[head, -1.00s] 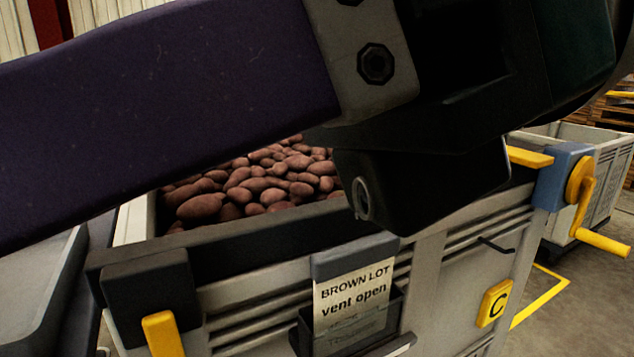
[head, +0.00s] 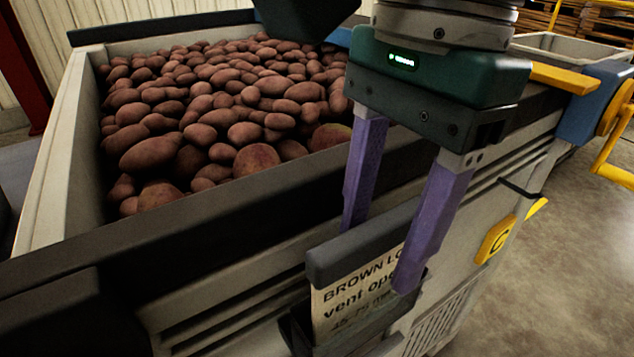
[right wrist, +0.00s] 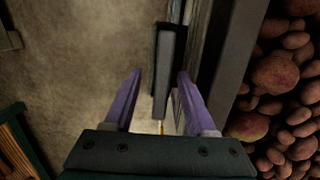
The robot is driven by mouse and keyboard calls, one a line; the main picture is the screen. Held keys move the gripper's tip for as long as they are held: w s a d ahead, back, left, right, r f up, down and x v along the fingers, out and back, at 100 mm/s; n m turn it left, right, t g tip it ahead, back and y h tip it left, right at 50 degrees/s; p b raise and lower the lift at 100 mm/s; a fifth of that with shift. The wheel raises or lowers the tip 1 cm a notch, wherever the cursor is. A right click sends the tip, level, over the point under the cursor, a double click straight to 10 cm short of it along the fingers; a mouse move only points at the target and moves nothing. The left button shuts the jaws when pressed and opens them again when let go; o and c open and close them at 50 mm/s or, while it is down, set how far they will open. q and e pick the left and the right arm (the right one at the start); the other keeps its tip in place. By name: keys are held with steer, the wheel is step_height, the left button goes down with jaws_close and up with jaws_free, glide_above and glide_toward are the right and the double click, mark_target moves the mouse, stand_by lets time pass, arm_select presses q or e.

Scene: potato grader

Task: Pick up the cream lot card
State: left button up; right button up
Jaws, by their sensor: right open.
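The cream lot card (head: 340,299), printed "BROWN LOT vent open", stands in a dark holder (head: 378,338) on the crate's outer wall. A dark grey strip (head: 345,254) caps its top edge. My right gripper (head: 378,260) is open over the card. One purple finger is on the crate side of the strip, the other in front of the card, hiding the right part of its print. In the right wrist view the strip (right wrist: 168,70) lies between the open fingers (right wrist: 160,76), closer to the right-hand one. My left gripper is not in view.
The grey crate (head: 48,165) with a dark rim is full of brown potatoes (head: 235,100). Floor at right is clear.

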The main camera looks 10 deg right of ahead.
mark_target(371, 263)
steer(key=f, duration=0.3)
steer(key=shift+a, duration=0.3)
steer(key=shift+f+b, duration=0.2)
steer(key=shift+b, duration=0.35)
stand_by(0.4)
jaws_close()
stand_by(0.4)
